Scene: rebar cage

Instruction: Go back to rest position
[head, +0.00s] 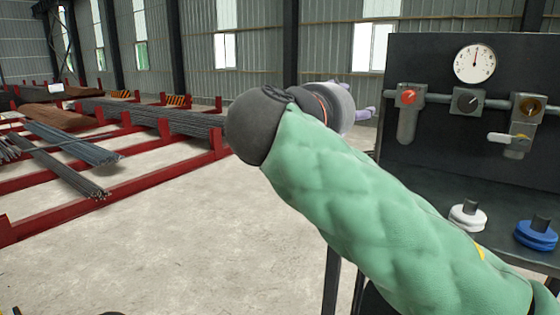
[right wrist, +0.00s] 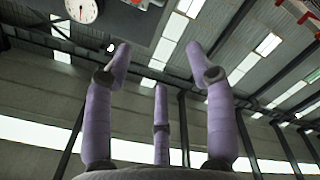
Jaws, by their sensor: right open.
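My right arm in its green padded sleeve reaches across the head view from the lower right, ending in a dark wrist. My right gripper (head: 364,114) is mostly hidden behind the wrist, with only bits of its purple fingers showing beside the panel's left edge. In the right wrist view my right gripper (right wrist: 158,66) has its three purple fingers spread apart, with nothing between them. The fingers point up toward the roof in that view. My left gripper is not in view.
A dark panel (head: 420,64) with a gauge (head: 475,63), a red knob (head: 408,97) and valves stands at the right. White (head: 467,217) and blue (head: 536,234) round parts sit on its shelf. Red racks (head: 200,160) with rebar stand left. Concrete floor (head: 190,250) between is clear.

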